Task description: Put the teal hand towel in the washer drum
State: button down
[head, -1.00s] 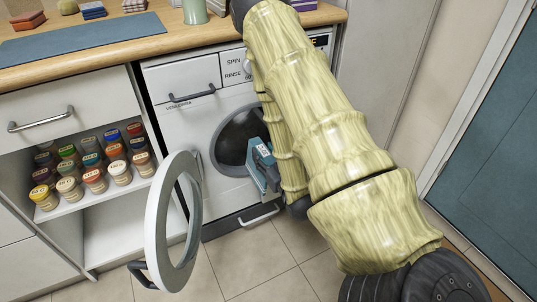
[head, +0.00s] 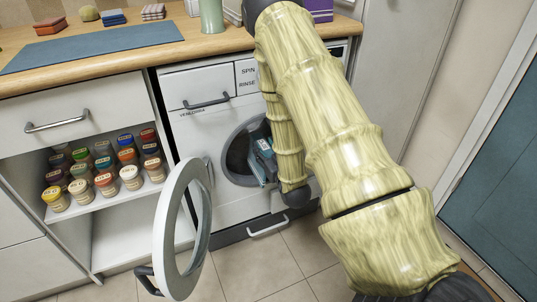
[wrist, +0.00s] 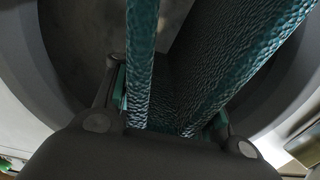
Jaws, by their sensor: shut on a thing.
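The teal hand towel (wrist: 245,65) hangs in folds between the fingers of my gripper (wrist: 166,110) in the wrist view. My gripper is shut on it. In the head view my gripper (head: 263,160) is at the right part of the round opening of the washer drum (head: 238,158); the arm covers the opening's right edge. In the wrist view the grey opening rim curves around the towel, with the dark drum interior (wrist: 75,45) beyond. The washer door (head: 170,225) stands open to the left.
An open cabinet shelf with several spice jars (head: 107,180) is left of the washer. The wooden counter (head: 110,58) above carries a blue mat (head: 95,42), a green vase (head: 211,16) and folded cloths. Tiled floor (head: 255,275) is clear in front.

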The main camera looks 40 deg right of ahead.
jog(key=w+d+f+b, duration=0.1)
jog(key=w+f+b, duration=0.2)
jog(key=w, duration=0.3)
jog(key=w+d+f+b, duration=0.2)
jog(key=w+b, duration=0.1)
jog(key=w, duration=0.4)
jog(key=shift+f, duration=0.4)
dwell(0.4)
jog(key=c, duration=0.8)
grip_release()
jog(key=shift+s, duration=0.1)
jog(key=shift+o, duration=0.2)
jog(key=v, duration=1.2)
